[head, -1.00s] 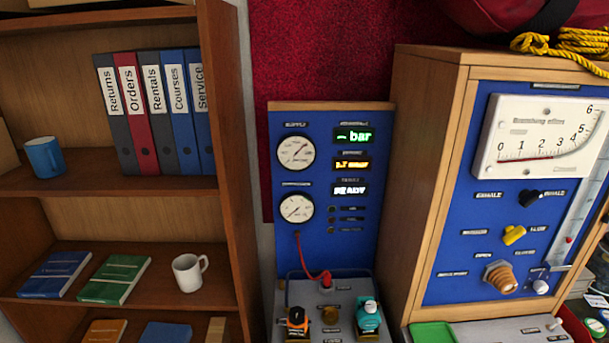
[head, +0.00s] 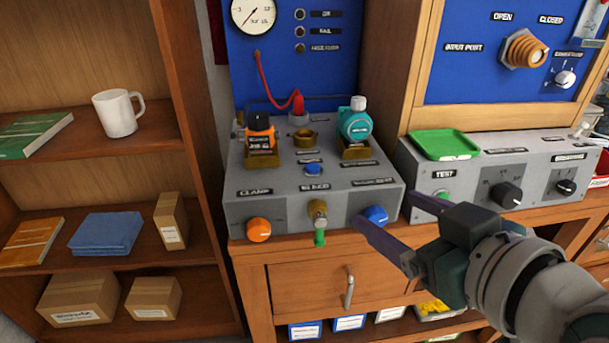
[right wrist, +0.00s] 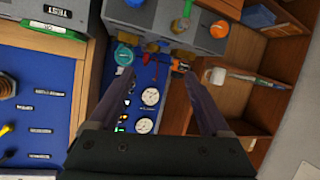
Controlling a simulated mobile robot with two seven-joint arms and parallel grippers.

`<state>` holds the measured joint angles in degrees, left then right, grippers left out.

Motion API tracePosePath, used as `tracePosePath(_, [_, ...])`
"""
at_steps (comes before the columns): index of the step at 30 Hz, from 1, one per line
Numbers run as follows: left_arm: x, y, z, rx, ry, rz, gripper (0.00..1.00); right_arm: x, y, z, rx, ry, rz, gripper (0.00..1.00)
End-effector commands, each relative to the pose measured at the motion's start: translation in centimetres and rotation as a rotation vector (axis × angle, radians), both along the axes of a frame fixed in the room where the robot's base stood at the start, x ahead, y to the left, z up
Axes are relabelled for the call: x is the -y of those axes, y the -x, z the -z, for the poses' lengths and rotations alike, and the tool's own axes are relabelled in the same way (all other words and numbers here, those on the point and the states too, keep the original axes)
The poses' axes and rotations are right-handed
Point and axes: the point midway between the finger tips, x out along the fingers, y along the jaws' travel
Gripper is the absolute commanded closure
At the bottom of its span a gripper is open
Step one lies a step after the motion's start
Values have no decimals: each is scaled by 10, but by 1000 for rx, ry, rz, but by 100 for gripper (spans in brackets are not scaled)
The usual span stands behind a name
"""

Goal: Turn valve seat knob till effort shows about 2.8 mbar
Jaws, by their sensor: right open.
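The grey bench unit has an orange knob (head: 258,230) under a "CLAMP" label and a blue knob (head: 376,215) at its right front, whose small label I cannot read surely; it may be the valve seat knob. My right gripper (head: 385,211) is open and empty, its fingertips appearing either side of the blue knob in the head view. Contact cannot be told. In the right wrist view the open jaws (right wrist: 161,76) hold nothing, and the blue knob (right wrist: 135,3) is at the top edge. My left gripper is not in view.
Orange (head: 259,138) and teal (head: 355,122) parts stand on the unit. A grey box with black knobs (head: 507,195) and a green tray (head: 444,144) stands to the right. A drawer handle (head: 349,288) projects below.

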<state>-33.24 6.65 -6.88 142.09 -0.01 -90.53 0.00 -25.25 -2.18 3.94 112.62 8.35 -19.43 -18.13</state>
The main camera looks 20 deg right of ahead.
Motion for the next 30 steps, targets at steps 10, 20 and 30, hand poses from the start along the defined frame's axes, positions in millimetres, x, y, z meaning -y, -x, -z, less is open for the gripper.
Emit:
tracePosePath(10, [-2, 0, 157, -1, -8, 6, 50, 35, -14, 131, 284, 72, 141, 19])
tracePosePath(20, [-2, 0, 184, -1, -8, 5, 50, 49, -17, 147, 376, 107, 200, 19])
tracePosePath(30, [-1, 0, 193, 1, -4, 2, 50, 62, -75, 147, 377, 106, 199, 19])
